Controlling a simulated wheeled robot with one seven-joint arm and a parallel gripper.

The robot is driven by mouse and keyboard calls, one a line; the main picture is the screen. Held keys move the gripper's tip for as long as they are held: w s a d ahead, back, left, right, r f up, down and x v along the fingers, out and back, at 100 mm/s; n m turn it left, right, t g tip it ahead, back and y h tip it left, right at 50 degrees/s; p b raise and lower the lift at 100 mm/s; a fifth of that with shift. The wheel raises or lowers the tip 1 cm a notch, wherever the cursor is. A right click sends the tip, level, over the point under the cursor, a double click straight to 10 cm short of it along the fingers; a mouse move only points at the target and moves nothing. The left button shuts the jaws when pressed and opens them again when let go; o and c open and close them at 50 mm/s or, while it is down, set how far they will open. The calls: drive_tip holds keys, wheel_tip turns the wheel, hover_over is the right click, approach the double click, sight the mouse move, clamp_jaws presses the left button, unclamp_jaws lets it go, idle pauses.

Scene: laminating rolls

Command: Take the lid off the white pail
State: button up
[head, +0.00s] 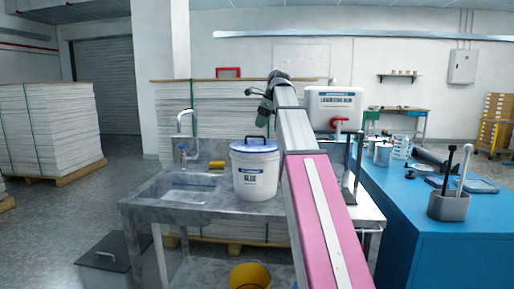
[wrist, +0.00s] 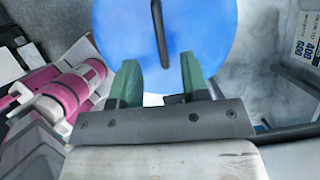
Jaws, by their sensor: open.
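The white pail (head: 255,176) stands on the grey sink counter and has a printed label on its front. Its blue lid (head: 254,146) sits on top of it, with a dark handle across it. My gripper (head: 266,108) is above and slightly right of the lid in the head view. In the wrist view, the blue lid (wrist: 200,35) fills the top middle, with its dark bar handle (wrist: 160,32) upright in the picture. The two green fingers of my gripper (wrist: 159,80) are open and apart, on either side of the line of the handle. Nothing is held between them.
The sink basin (head: 185,186) with a faucet (head: 184,125) is left of the pail. A yellow object (head: 217,165) lies behind the basin. A large white container (head: 335,106) with a red tap stands behind right. The blue table (head: 440,225) holds a grey holder (head: 448,205). A yellow bucket (head: 250,275) is below.

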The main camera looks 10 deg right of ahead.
sight(255, 142)
drive_tip(key=shift+x, duration=3.5)
drive_tip(key=shift+d, duration=0.1)
clamp_jaws()
